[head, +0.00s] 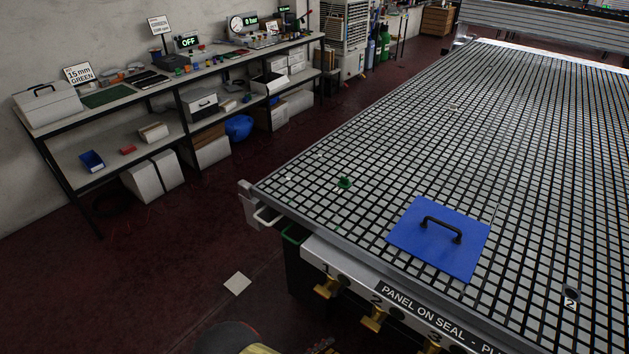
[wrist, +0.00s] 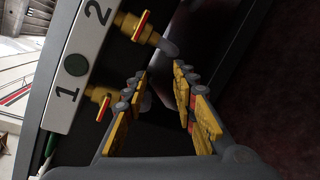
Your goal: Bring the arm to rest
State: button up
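My gripper (wrist: 160,75) shows in the wrist view with its two yellow-padded fingers apart and nothing held between them. It is low by the table's front side, facing the brass valves with red handles, valve 1 (wrist: 103,97) and valve 2 (wrist: 140,27). It looks apart from both. In the head view only small yellow and dark parts, probably of my arm, show at the bottom edge; the fingertips cannot be made out there.
The grid table (head: 290,200) fills the right. A blue panel (head: 410,240) with a black handle (head: 440,228) and a green piece (head: 344,183) lie on it. A loaded shelf bench (head: 110,125) stands along the left wall. The floor between is mostly clear, with a pale square (head: 237,283).

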jog(key=s+d+r+m+g+y, duration=0.2)
jog(key=s+r+m+g+y, duration=0.3)
jog(key=r, duration=0.6)
jog(key=s+d+r+m+g+y, duration=0.1)
jog(key=s+r+g+y, duration=0.4)
jog(key=r, duration=0.6)
jog(key=d+r+m+t+y+p, duration=0.1)
jog(key=d+r+m+t, duration=0.2)
jog(key=d+r, duration=0.3)
jog(key=d+r+m+t+y, duration=0.1)
jog(key=d+r+m, duration=0.4)
jog(key=r, duration=1.2)
jog(key=shift+s+d+r+t+y+p, duration=0.2)
jog(key=shift+d+r+t+y+p, duration=0.15)
jog(key=shift+d+t, duration=0.45)
